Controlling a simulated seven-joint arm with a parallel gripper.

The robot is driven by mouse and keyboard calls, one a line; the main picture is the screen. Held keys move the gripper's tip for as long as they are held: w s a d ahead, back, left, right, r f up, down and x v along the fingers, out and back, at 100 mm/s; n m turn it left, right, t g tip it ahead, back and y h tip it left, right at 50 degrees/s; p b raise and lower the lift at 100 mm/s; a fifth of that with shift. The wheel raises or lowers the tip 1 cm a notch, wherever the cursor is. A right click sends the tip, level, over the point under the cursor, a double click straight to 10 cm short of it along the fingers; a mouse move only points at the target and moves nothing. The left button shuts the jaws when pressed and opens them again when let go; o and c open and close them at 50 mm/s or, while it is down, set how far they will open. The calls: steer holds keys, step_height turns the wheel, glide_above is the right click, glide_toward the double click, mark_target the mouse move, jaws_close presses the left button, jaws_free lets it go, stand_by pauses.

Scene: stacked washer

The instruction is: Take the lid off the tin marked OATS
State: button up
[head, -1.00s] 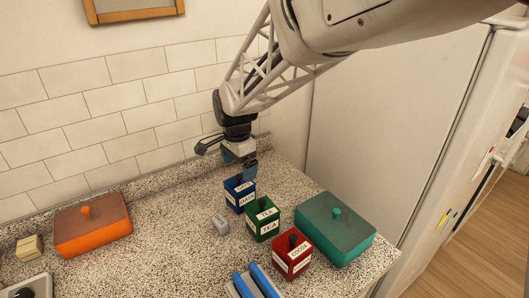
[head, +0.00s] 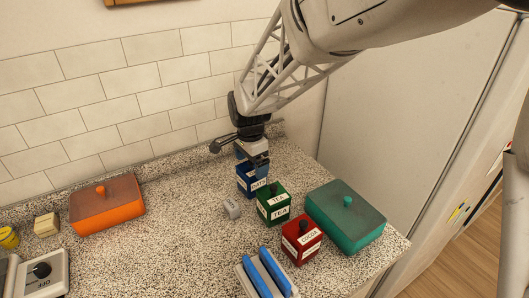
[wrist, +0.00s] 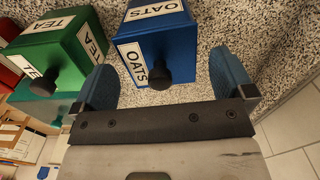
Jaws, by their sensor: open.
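The blue tin marked OATS (head: 247,187) stands on the counter at the back of the row of tins. In the wrist view its lid (wrist: 124,35) has a label and a dark round knob (wrist: 154,73). My gripper (head: 252,161) is over this tin, pointing down, and hides much of its lid in the head view. In the wrist view my gripper (wrist: 164,85) is open, with one blue finger on each side of the knob. I see gaps between the knob and both fingers.
The green TEA tin (head: 273,206) stands close beside it, then the red COCOA tin (head: 301,243). An orange box (head: 107,206) sits further left, with clear counter between.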

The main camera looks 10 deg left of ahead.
steer(key=c, duration=0.9)
steer(key=shift+r, duration=0.15)
steer(key=shift+r, duration=4.9)
